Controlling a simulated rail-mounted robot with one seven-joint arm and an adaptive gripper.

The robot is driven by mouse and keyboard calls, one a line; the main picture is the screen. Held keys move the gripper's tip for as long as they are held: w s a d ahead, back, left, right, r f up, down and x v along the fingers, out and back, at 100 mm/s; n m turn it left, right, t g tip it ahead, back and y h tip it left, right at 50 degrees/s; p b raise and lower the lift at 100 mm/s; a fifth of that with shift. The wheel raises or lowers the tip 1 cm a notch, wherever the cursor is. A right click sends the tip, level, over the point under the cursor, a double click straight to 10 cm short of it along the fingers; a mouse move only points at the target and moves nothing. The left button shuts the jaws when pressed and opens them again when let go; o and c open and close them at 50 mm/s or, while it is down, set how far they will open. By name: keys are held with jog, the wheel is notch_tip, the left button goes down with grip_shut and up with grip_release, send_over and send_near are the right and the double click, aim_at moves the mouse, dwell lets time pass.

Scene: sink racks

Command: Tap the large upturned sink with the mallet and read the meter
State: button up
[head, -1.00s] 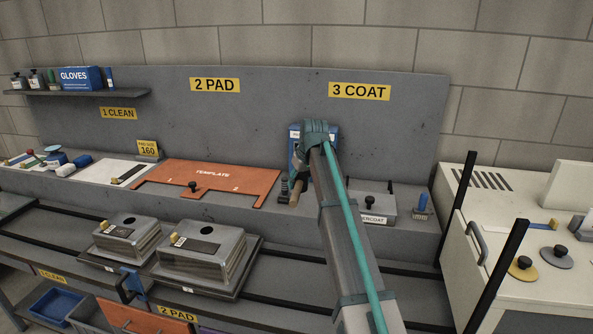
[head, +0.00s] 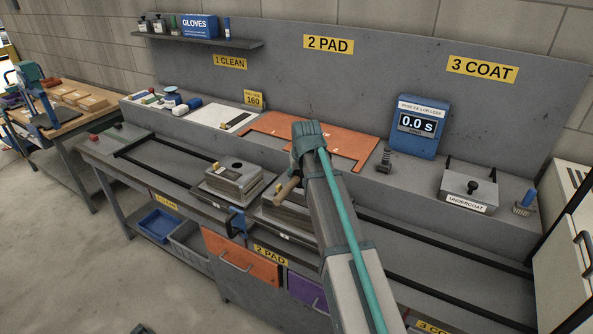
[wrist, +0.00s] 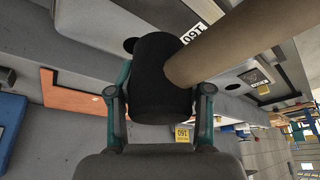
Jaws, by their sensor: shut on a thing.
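My gripper (head: 308,165) is shut on the mallet. In the wrist view the mallet's black part (wrist: 160,75) sits between the fingers, and its tan handle (wrist: 225,50) extends to the upper right. The handle's end (head: 287,187) points down-left in the head view, over the sinks. The large upturned grey sink (head: 280,217) lies on the rails, mostly hidden by my arm and the mallet. A smaller upturned sink (head: 232,182) with a dark round hole stands to its left. The blue meter (head: 417,125) stands on the back shelf and reads 0.0 s.
An orange template (head: 265,125) lies on the shelf behind. A black upright piece (head: 385,160) stands before the meter. An undercoat box (head: 467,190) and a blue-handled brush (head: 525,202) are to the right. Bare rails run right of my arm.

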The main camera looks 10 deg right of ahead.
aim_at(300, 195)
jog(key=shift+d+f, duration=0.15)
jog(key=shift+d, duration=0.15)
jog(key=shift+f+b, duration=0.25)
jog(key=shift+b, duration=0.05)
jog(key=shift+f+b, duration=1.45)
jog(key=shift+f, duration=1.05)
jog(key=shift+f, duration=0.55)
jog(key=shift+r+p, duration=2)
jog(key=shift+r, duration=1.55)
jog(key=s+f+b, duration=0.3)
jog(key=s+b, duration=0.1)
jog(key=s, duration=0.8)
jog(key=shift+s+f, duration=0.3)
jog(key=shift+f, duration=0.1)
